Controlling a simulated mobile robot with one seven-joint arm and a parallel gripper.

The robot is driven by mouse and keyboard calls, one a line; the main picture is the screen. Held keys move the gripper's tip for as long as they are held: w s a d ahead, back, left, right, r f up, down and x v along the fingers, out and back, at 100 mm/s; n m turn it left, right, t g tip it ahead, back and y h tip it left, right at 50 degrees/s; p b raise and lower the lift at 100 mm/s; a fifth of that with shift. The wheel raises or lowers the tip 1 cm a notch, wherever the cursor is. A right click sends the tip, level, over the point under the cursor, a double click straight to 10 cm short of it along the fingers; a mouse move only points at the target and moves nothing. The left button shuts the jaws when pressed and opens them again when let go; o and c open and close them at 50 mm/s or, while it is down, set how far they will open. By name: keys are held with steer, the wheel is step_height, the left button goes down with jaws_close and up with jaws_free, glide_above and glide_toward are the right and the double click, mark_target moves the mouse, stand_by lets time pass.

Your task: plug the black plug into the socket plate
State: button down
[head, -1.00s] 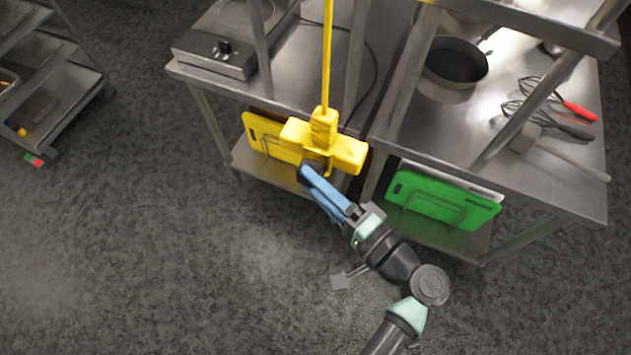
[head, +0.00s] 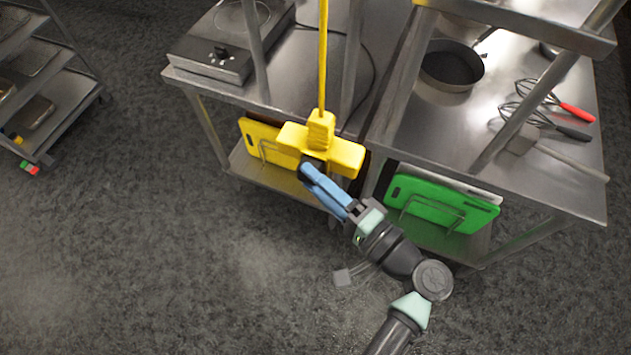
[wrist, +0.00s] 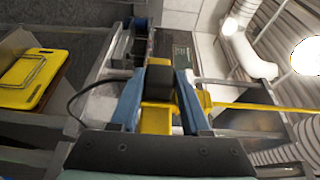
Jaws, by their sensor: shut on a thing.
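My gripper (head: 309,172) is shut on the black plug (wrist: 160,80), which sits between its blue fingers in the wrist view. In the head view the fingers mostly hide the plug; only a dark bit shows at their tips. A yellow block-shaped box (head: 345,156) hangs on a yellow pole or cord, right beside the fingertips. It appears to carry the socket plate, but no socket holes are visible. In the wrist view the yellow box (wrist: 157,117) shows behind and below the plug. I cannot tell whether the plug touches it.
Steel tables (head: 520,165) stand behind, with a hob (head: 215,55), a pan (head: 452,66) and whisks (head: 540,110) on top. Yellow (head: 255,140) and green (head: 440,203) boards stand in racks on the lower shelves. A trolley (head: 75,95) is far left. The floor in front is clear.

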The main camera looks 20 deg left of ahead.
steer(key=shift+c, duration=1.5)
jaws_free()
steer(key=b+v, duration=0.4)
steer(key=v, duration=0.9)
